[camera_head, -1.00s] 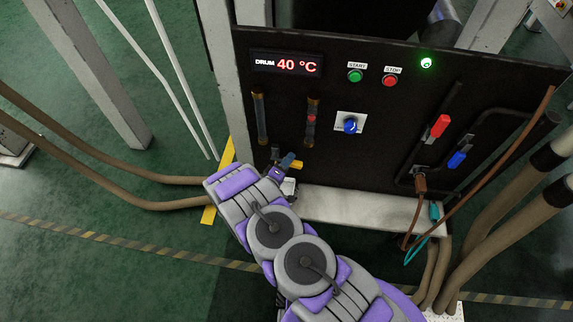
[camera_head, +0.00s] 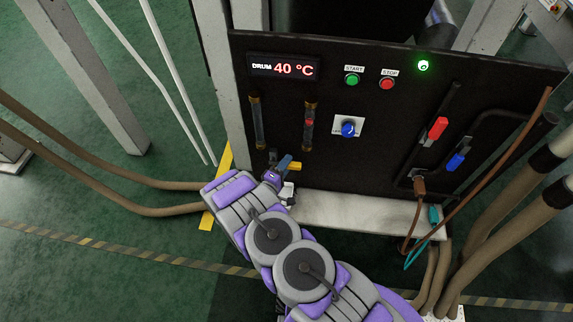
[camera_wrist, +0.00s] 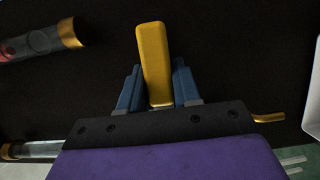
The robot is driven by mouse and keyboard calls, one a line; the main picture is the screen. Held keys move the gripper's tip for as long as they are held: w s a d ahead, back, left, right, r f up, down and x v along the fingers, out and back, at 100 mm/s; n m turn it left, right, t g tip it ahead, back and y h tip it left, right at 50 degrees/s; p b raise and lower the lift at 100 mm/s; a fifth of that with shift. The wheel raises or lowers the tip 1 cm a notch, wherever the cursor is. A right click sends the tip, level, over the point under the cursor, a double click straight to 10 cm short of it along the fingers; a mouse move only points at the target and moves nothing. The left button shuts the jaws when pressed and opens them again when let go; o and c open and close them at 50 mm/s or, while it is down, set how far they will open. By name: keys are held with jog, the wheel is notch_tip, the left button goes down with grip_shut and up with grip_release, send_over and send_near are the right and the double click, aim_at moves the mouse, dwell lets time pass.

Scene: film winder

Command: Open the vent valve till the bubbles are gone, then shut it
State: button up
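My gripper (camera_head: 281,166) is at the panel's lower left. In the wrist view, its blue fingers (camera_wrist: 156,85) stand close on both sides of a yellow handle (camera_wrist: 155,50) and appear shut on it. The yellow handle (camera_head: 295,166) shows only in part in the head view. Above it are two clear tubes, the left tube (camera_head: 257,122) and the right tube (camera_head: 308,130), which has a red part inside. In the wrist view, a brass-ended tube (camera_wrist: 38,42) shows a red part and a rounded outline. I cannot tell whether that is a bubble.
The black panel (camera_head: 390,130) reads DRUM 40 °C. It carries a green button (camera_head: 352,79), a red button (camera_head: 386,83), a blue knob (camera_head: 348,129), a red handle (camera_head: 437,128) and a blue handle (camera_head: 455,161). A pale ledge (camera_head: 350,212) runs below. Hoses (camera_head: 510,220) stand at the right.

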jog(key=o, duration=0.4)
jog(key=shift+a+f, duration=0.1)
jog(key=shift+a, duration=0.3)
jog(key=shift+d, duration=0.1)
jog(key=shift+s, duration=0.3)
jog(key=p+v, duration=0.2)
jog(key=v, duration=1.4)
jog(key=shift+s+a+f, duration=0.1)
jog(key=shift+s+a, duration=0.2)
jog(key=shift+a, duration=0.05)
jog(key=shift+w, duration=0.1)
